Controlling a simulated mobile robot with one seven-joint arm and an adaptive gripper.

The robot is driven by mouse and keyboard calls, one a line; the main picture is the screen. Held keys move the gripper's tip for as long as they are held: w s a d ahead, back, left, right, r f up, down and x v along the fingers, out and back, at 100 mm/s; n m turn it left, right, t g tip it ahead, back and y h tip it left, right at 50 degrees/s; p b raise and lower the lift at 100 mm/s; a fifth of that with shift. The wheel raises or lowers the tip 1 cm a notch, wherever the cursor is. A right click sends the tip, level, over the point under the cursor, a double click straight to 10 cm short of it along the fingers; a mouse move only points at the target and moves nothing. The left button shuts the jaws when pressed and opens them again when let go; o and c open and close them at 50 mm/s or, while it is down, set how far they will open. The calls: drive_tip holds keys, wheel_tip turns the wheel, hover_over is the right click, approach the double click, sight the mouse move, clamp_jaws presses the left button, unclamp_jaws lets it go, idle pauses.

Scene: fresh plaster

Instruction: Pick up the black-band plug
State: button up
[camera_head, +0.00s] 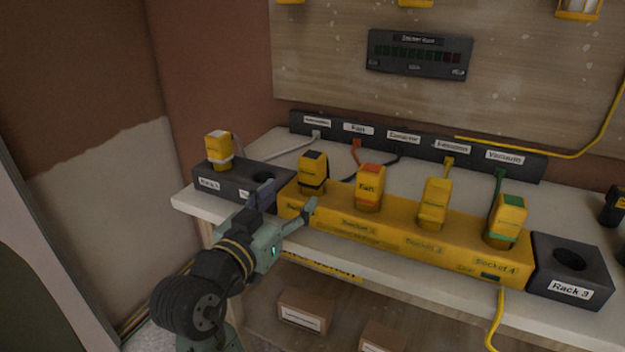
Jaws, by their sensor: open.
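The black-band plug (312,173) is yellow with a black top and a dark band. It stands upright in the leftmost socket of the yellow socket strip (385,236). My gripper (287,201) is open, its two fingers spread in front of and below the plug. One finger lies to the plug's left and the other overlaps the strip just below it in the picture. I see nothing between the fingers. I cannot tell how far the fingertips are from the plug.
Plugs with red (370,187), yellow (434,203) and green (506,221) bands stand along the strip. A white-band plug (218,150) stands in the left dark rack (212,183). An empty Rack 3 (572,272) is at right. Cables run behind to a labelled dark rail (420,146).

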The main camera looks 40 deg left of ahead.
sight(307, 180)
drive_tip(key=x, duration=0.4)
drive_tip(key=shift+r+p, duration=0.1)
drive_tip(key=shift+p, duration=0.25)
drive_tip(key=p+x, duration=0.1)
drive_tip(key=x, duration=0.1)
drive_tip(key=p+x, duration=0.1)
drive_tip(key=x, duration=0.1)
drive_tip(key=shift+w+d+r, duration=0.15)
drive_tip(key=shift+w+r, duration=0.05)
drive_tip(key=shift+w, duration=0.2)
drive_tip(key=shift+w+f, duration=0.1)
drive_tip(key=shift+w, duration=0.3)
drive_tip(key=c, duration=1.3)
